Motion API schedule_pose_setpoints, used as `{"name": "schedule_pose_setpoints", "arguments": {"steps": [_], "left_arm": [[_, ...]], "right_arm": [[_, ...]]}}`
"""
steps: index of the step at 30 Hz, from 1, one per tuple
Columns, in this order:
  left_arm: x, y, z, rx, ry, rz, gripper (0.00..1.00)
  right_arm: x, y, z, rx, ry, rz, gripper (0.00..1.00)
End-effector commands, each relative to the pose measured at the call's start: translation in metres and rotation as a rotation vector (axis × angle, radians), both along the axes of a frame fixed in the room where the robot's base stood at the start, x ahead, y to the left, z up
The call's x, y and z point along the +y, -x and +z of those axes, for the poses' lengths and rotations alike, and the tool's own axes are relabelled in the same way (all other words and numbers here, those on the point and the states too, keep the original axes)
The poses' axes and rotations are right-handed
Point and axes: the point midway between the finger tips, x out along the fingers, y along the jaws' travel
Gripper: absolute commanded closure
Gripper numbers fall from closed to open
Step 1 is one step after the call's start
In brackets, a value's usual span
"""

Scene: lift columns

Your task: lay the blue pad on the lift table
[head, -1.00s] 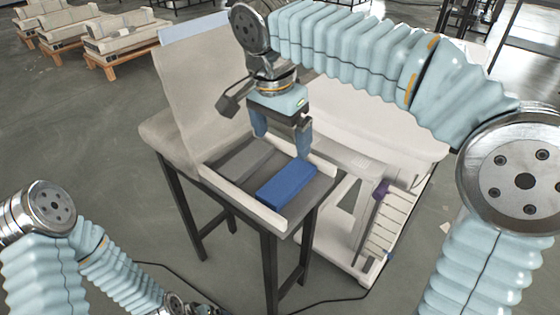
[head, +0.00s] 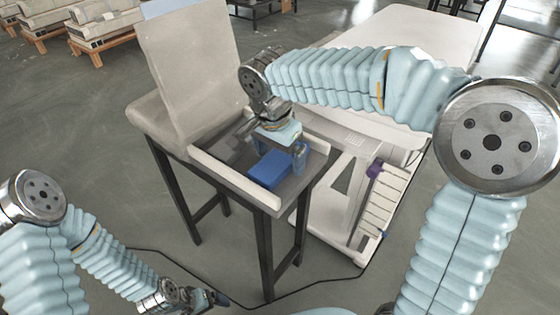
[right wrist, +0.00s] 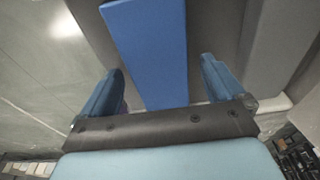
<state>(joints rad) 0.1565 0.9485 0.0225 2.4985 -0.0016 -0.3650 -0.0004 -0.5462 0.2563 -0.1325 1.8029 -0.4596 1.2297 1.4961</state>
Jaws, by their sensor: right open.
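The blue pad (head: 268,170) lies flat in a grey-floored tray with pale side rails (head: 237,178), on a dark-legged stand. My right gripper (head: 281,153) is open, low over the tray at the pad's far end. In the right wrist view the pad (right wrist: 150,50) runs lengthwise between the two open blue fingers (right wrist: 160,72), with a gap on each side. I see no grip on it. A long white table top (head: 400,60) lies behind; I cannot tell if it is the lift table. My left gripper (head: 195,297) is low at the bottom left, its jaws unclear.
A tall beige panel (head: 190,70) stands upright at the tray's left back. A white slatted frame (head: 378,205) lies right of the stand, with a small purple part. A dark cable (head: 320,284) runs over the floor. Wooden pallets with pale blocks stand at the far left.

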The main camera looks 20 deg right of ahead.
Motion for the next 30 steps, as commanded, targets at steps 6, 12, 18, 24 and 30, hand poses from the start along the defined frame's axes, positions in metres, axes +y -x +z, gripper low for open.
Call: {"name": "schedule_pose_setpoints", "arguments": {"steps": [6,12,18,24,30], "left_arm": [[0.0001,-0.0001,0.0001,0.0,0.0,0.0,0.05],[0.0001,-0.0001,0.0001,0.0,0.0,0.0,0.05],[0.0,-0.0001,0.0001,0.0,0.0,0.0,0.05],[0.0,-0.0001,0.0002,0.0,0.0,0.0,0.05],[-0.0003,0.0001,0.0017,0.0,0.0,0.0,0.05]], "right_arm": [[-0.0003,-0.0002,-0.0008,-0.001,-0.001,0.0,0.06],[-0.0002,-0.0002,-0.0005,0.0,0.0,-0.001,0.36],[-0.0002,-0.0002,-0.0004,0.0,0.0,-0.001,0.67],[-0.0002,-0.0003,-0.0001,-0.001,-0.001,-0.001,0.69],[0.0,-0.0007,0.0087,-0.003,-0.001,-0.001,0.69]]}}
